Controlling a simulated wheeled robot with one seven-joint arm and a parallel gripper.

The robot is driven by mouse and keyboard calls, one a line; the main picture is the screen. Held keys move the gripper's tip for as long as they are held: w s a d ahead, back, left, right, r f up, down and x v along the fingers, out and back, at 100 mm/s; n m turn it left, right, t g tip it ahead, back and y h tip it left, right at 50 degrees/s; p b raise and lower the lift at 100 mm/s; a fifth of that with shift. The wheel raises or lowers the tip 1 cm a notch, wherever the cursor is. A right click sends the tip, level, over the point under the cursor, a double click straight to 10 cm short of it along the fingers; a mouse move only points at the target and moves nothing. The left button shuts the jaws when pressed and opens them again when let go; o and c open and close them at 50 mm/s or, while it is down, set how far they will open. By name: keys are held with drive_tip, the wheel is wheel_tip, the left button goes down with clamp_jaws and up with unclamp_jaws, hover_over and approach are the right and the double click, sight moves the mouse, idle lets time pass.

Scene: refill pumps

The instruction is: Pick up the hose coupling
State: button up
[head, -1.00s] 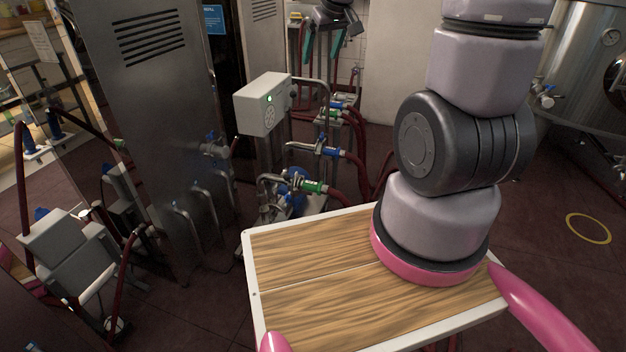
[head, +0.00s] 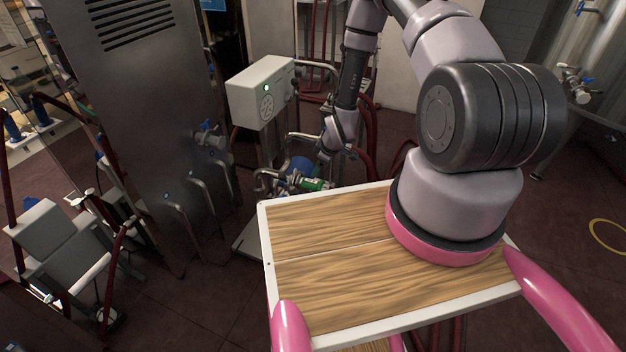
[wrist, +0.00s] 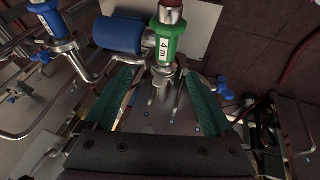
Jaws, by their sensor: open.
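The green hose coupling (wrist: 167,42), with a white label reading "4 m", is at the top centre of the wrist view, attached to a metal pipe fitting. In the head view the green coupling (head: 313,184) shows low on the pump, just past the wooden top. My gripper (wrist: 163,75) is open, with its teal fingers spread on either side of the metal fitting, and the coupling lies just beyond the fingertips. Nothing is held. In the head view my wrist hides part of the pump and hose.
A blue pump motor (wrist: 122,35) sits left of the coupling. A blue-handled valve and pipes (wrist: 55,45) lie further left. A grey control box (head: 262,92) with a green light stands behind the pump. A steel cabinet (head: 150,130) is at left.

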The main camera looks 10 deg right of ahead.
sight(312, 182)
drive_tip(key=f, duration=0.2)
drive_tip(key=w+f, duration=0.1)
drive_tip(key=f, duration=0.4)
drive_tip(key=shift+w+a+f, duration=0.1)
drive_tip(key=shift+w+a, duration=0.05)
drive_tip(key=shift+a, duration=0.25)
drive_tip(key=shift+x, duration=2.95)
drive_tip(key=shift+w+a, duration=0.1)
drive_tip(key=shift+w, duration=0.05)
clamp_jaws()
